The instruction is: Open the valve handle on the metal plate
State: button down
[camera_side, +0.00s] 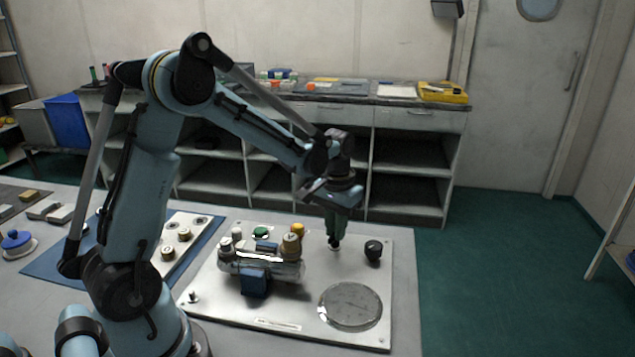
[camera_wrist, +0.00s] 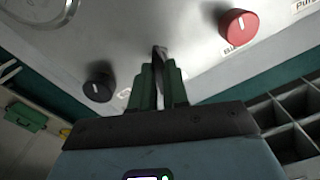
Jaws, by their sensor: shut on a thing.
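The metal plate (camera_side: 210,297) lies on the table in the side view and fills the top of the wrist view (camera_wrist: 130,35). My gripper (camera_side: 335,240) points down at the plate's back right part, left of a black knob (camera_side: 373,250). In the wrist view my gripper's green fingers (camera_wrist: 158,80) are closed around a thin dark valve handle (camera_wrist: 158,55). The fingers hide much of the handle, and its angle is hard to tell. The same black knob (camera_wrist: 98,88) is left of the fingers, and a red knob (camera_wrist: 238,24) is at upper right.
A clear cylinder assembly (camera_side: 290,270) with yellow knobs and a blue block (camera_side: 254,283) stands on the plate, left of my gripper. A round disc (camera_side: 350,305) is at the front right. Another panel (camera_side: 150,247) lies to the left. Shelves (camera_side: 410,160) stand behind the table.

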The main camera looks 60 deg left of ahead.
jog(key=shift+n, duration=1.6)
jog(key=c, duration=1.1)
grip_release()
notch_tip(320, 180, up, 12)
jog(key=shift+r, duration=0.1)
jog(key=s+d+m+t, duration=0.2)
jog(key=s+d, duration=0.1)
jog(key=s, duration=0.1)
jog(key=s+d+f+m+t, duration=0.1)
jog(key=s+d+m+t, duration=0.1)
jog(key=s+d, duration=0.1)
jog(key=s+d+f+m+t, duration=0.1)
jog(key=s+d+m+t, duration=0.2)
jog(key=s+d, duration=0.1)
jog(key=shift+s+f, duration=0.1)
jog(key=shift+s, duration=0.2)
